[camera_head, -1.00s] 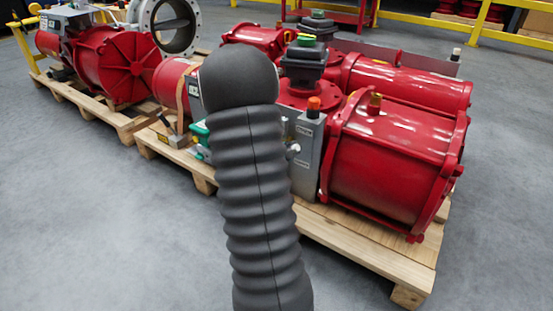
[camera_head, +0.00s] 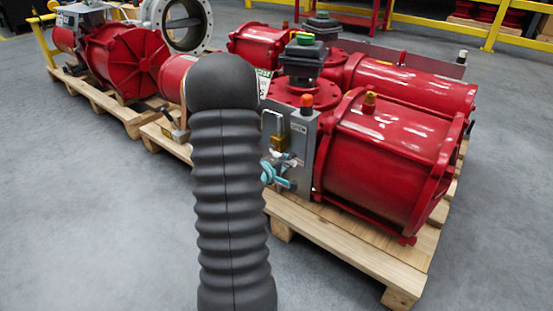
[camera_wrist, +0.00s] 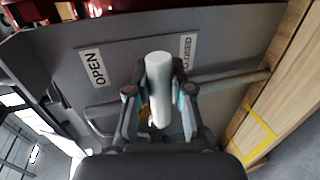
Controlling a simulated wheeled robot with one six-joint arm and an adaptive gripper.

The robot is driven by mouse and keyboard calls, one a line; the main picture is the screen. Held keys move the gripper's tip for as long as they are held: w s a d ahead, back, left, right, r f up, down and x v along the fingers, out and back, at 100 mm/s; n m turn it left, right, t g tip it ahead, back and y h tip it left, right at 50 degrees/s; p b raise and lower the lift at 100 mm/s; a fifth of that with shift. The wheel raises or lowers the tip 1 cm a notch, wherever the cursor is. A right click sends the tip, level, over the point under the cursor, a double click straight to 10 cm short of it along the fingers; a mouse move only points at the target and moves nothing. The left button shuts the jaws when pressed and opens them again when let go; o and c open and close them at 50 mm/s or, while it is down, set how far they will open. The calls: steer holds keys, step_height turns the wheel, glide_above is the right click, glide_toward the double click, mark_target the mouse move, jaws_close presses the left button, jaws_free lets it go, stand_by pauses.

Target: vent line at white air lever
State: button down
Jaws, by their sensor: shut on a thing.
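In the wrist view, a white lever (camera_wrist: 159,90) stands out from a grey panel (camera_wrist: 135,45). Its end shows between an OPEN label (camera_wrist: 92,68) and a CLOSED label (camera_wrist: 188,50), nearer to CLOSED. My gripper (camera_wrist: 160,92) has a finger on each side of the lever and is shut on it. The lever's base is partly hidden. In the head view, the grey control panel (camera_head: 303,150) stands on the near side of the red actuator (camera_head: 388,160). Teal and grey parts show in front of it; my arm hides much around them.
The actuator rests on a wooden pallet (camera_head: 345,245). Another red actuator (camera_head: 125,60) and an open round valve (camera_head: 187,25) stand behind left. The grey floor (camera_head: 80,200) at left is clear.

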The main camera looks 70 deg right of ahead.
steer(key=shift+s+f, duration=0.1)
steer(key=shift+f, duration=0.05)
steer(key=c, duration=1.1)
jaws_free()
steer(key=shift+o, duration=0.4)
steer(key=v, duration=1.2)
